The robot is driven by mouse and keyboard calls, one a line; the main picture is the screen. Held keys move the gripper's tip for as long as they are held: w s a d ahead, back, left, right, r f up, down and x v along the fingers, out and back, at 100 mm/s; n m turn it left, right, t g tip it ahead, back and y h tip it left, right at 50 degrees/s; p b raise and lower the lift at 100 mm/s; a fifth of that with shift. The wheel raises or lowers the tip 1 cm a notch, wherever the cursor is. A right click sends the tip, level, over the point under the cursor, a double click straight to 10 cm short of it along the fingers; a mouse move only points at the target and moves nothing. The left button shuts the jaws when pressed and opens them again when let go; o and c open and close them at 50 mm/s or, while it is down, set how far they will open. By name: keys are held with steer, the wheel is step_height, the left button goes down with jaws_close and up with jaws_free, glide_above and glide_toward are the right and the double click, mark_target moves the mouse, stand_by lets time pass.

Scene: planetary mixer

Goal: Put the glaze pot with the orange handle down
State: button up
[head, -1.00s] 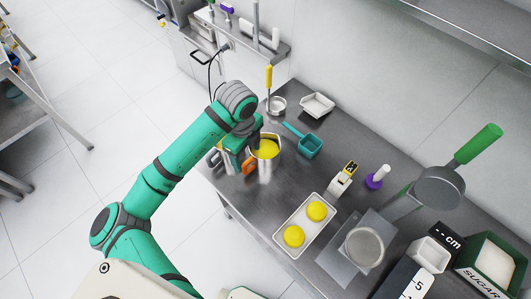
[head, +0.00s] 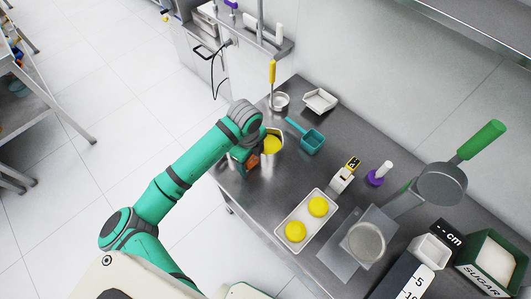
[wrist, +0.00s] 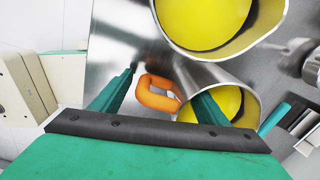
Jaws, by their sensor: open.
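The glaze pot with the orange handle is a steel pot of yellow glaze (head: 272,146) near the left end of the steel counter. In the wrist view the pot (wrist: 190,80) seems to stand on the counter. Its orange handle (wrist: 153,98) shows between the two fingers of my gripper (wrist: 160,100), which is open with gaps beside the handle. The right finger overlaps the pot's wall and rim in the picture.
A second, larger-looking pot of yellow glaze (wrist: 205,20) stands close by in the wrist view.

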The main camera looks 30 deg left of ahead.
jaws_close()
steer(key=shift+a+r, duration=0.1)
steer(key=shift+s+r, duration=0.1)
steer(key=shift+r, duration=0.45)
steer(key=s+d+r, duration=0.1)
steer(key=s+r, duration=1)
steer(key=s, duration=0.3)
steer(key=shift+r, duration=0.4)
steer(key=shift+w, duration=0.1)
